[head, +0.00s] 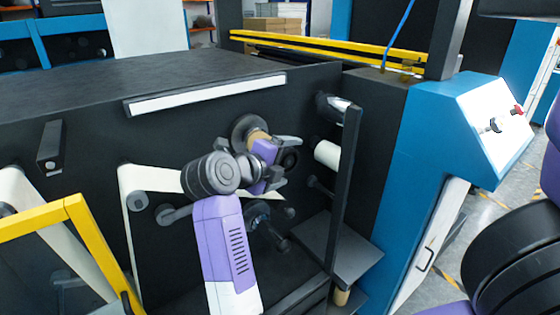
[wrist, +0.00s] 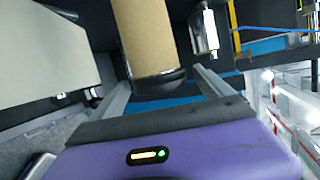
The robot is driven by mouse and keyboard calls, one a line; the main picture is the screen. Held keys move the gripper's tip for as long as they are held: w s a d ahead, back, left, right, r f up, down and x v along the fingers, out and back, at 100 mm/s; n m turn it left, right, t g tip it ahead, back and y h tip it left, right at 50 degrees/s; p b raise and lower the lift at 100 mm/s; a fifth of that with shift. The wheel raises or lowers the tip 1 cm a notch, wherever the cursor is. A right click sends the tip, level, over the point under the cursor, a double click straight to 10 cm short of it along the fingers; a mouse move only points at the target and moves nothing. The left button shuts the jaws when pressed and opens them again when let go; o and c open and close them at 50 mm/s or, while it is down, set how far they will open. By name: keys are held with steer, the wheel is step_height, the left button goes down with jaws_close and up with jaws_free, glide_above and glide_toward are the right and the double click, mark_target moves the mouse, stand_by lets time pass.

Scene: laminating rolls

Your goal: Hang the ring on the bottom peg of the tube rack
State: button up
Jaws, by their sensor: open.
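My gripper (head: 290,162) is open in front of the black machine face, its fingers pointing right. In the wrist view my open gripper (wrist: 160,82) has a brown cardboard tube (wrist: 147,35) with a dark end showing between its fingers; I cannot tell whether they touch it. A tan piece (head: 258,138) shows behind my gripper in the head view, beside a dark round disc. I cannot tell which part is the ring. Right of my gripper, a white roll (head: 327,153) and a small dark peg (head: 320,186) stick out; whether these are the tube rack is unclear.
A dark upright post (head: 345,190) stands close to the right of my gripper, with a grey shelf (head: 340,245) below. A yellow frame (head: 75,215) is at left. A blue cabinet with a slanted control panel (head: 495,120) stands at right.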

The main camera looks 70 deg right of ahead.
steer(key=shift+x, duration=1.9)
steer(key=shift+c, duration=0.4)
steer(key=c, duration=1.4)
steer(key=shift+s+a+r, duration=0.1)
steer(key=shift+s+a, duration=0.35)
steer(key=shift+s, duration=0.3)
steer(key=shift+s+a+f, duration=0.1)
steer(key=shift+s+a, duration=0.35)
steer(key=shift+s, duration=0.3)
steer(key=shift+s+a+r, duration=0.1)
steer(key=shift+s+a, duration=0.4)
steer(key=shift+s, duration=0.25)
